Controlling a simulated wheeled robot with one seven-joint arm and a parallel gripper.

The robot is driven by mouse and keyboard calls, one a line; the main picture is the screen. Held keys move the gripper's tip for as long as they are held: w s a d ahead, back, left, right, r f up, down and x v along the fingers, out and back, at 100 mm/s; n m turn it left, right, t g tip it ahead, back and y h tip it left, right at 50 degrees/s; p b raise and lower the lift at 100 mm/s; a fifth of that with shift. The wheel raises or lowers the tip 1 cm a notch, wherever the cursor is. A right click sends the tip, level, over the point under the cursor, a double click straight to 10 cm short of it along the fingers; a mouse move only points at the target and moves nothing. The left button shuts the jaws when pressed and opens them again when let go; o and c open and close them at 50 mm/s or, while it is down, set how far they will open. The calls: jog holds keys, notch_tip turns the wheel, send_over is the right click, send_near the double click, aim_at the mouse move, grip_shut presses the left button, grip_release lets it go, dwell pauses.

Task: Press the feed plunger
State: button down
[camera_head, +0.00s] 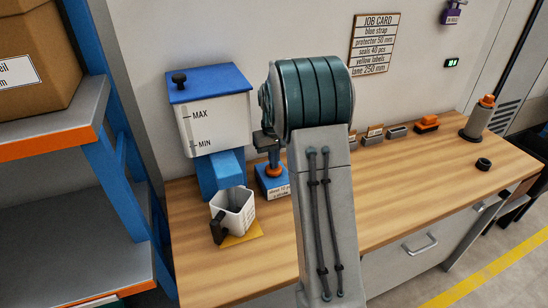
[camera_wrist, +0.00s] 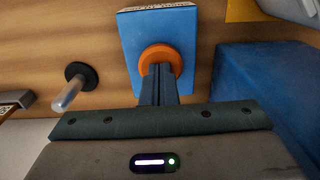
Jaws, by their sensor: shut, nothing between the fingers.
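The feed plunger is an orange round cap on a small blue box (camera_head: 272,186) that stands on the bench, right of the white dispenser. In the head view the orange plunger (camera_head: 273,171) shows just under my gripper (camera_head: 270,158). In the wrist view the shut fingers (camera_wrist: 159,72) lie over the middle of the orange plunger (camera_wrist: 159,55), with its rim showing around them. The blue box (camera_wrist: 146,25) lies beneath it. The fingers hold nothing. I cannot tell whether the fingertips touch the cap or how far it is down.
A white tank (camera_head: 217,122) with MAX and MIN marks and a blue lid stands left of my gripper. A white cup (camera_head: 233,211) with a dark handle sits on a yellow mat (camera_head: 245,237).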

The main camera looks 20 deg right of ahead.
jog(key=shift+s+f, duration=0.15)
jog(key=shift+f, duration=0.05)
jog(key=shift+r+p, duration=0.35)
jog(key=shift+p, duration=0.1)
notch_tip(320, 180, up, 14)
jog(key=p, duration=0.1)
jog(key=shift+f, duration=0.2)
dwell(1.3)
